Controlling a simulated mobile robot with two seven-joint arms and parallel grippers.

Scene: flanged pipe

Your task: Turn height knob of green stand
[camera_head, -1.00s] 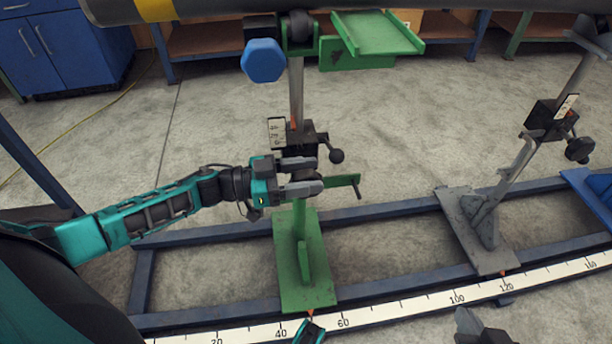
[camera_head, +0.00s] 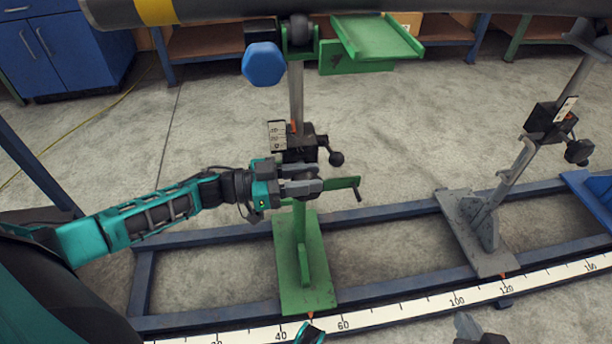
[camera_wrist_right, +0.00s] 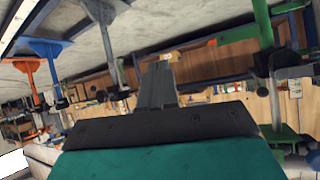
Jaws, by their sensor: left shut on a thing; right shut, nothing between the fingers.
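The green stand (camera_head: 303,262) stands upright on the blue rail, with a black clamp block (camera_head: 300,143) around its grey post and a small scale plate beside it. A black ball-ended handle (camera_head: 336,158) sticks out to the right of the block. My left gripper (camera_head: 316,183) is at the stand just below the block, its fingers shut on a dark round knob (camera_head: 306,174), mostly hidden by them. My right gripper (camera_head: 470,328) shows only partly at the bottom edge; in the right wrist view its fingers (camera_wrist_right: 158,84) are together and empty.
A grey stand (camera_head: 483,225) stands to the right on the same blue frame. A white ruler (camera_head: 400,310) runs along the front. A large pipe (camera_head: 230,10) crosses above the green stand. A green arm with a small crank (camera_head: 345,183) lies right of my left fingers.

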